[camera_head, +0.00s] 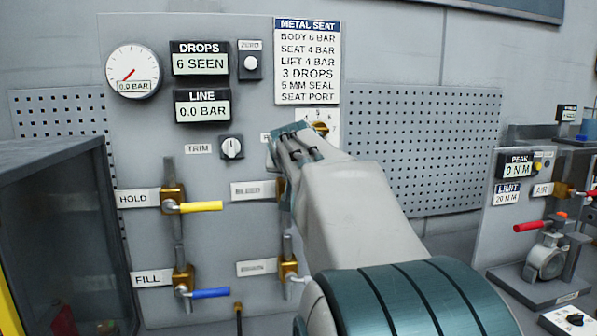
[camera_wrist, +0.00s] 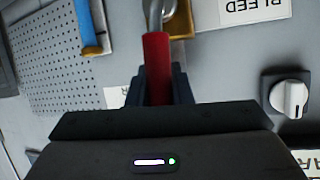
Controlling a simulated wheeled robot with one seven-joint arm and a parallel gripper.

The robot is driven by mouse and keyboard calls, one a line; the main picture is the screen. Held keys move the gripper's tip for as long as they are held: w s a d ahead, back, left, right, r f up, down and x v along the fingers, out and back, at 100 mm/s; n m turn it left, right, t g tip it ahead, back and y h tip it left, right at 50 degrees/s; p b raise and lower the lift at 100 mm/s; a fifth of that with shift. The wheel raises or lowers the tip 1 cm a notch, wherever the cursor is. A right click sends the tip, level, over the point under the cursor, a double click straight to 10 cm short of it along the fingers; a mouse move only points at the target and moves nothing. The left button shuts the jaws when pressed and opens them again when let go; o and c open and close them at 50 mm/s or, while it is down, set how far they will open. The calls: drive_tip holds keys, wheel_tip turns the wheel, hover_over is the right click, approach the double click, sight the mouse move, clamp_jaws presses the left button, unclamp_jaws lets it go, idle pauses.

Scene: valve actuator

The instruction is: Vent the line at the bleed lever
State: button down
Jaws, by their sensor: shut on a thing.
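The bleed lever is a red handle (camera_wrist: 157,68) on a brass valve (camera_wrist: 180,20), beside the BLEED label (camera_wrist: 255,8), which reads upside down in the wrist view. My gripper (camera_wrist: 158,88) is shut on the red handle, with a dark finger on each side. In the head view my gripper (camera_head: 287,165) is at the panel and hides the handle; a sliver of the brass valve shows below it. The handle appears to point up from its valve. The LINE display (camera_head: 203,105) reads 0.0 BAR, and the gauge (camera_head: 132,71) also shows 0.0 BAR.
A TRIM knob (camera_head: 232,148) is left of my gripper. The yellow HOLD lever (camera_head: 200,207) and blue FILL lever (camera_head: 210,293) point right. Another valve (camera_head: 288,269) sits below my gripper. A dark cabinet (camera_head: 60,230) stands at left. The DROPS display (camera_head: 200,58) reads 6 SEEN.

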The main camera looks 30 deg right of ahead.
drive_tip(key=shift+a, duration=0.1)
idle(0.3)
drive_tip(key=c, duration=1.3)
unclamp_jaws()
drive_tip(key=b+v, duration=0.2)
drive_tip(key=v, duration=1.1)
drive_tip(key=shift+s+a+r, duration=0.2)
drive_tip(key=shift+s+a, duration=0.05)
drive_tip(key=shift+s, duration=0.05)
drive_tip(key=s+a+f+n+g+y, duration=0.2)
drive_tip(key=s+a+f, duration=0.3)
drive_tip(key=f, duration=0.7)
drive_tip(key=s+a+f+n+g+y, duration=0.2)
drive_tip(key=a+f, duration=0.4)
drive_tip(key=f, duration=0.7)
drive_tip(key=s+a+f+n+g+y, duration=0.3)
drive_tip(key=s+a+f, duration=0.3)
drive_tip(key=f, duration=0.6)
drive_tip(key=shift+s+f+g+p, duration=0.3)
drive_tip(key=shift+s+g+p, duration=0.05)
drive_tip(key=shift+s+g, duration=0.5)
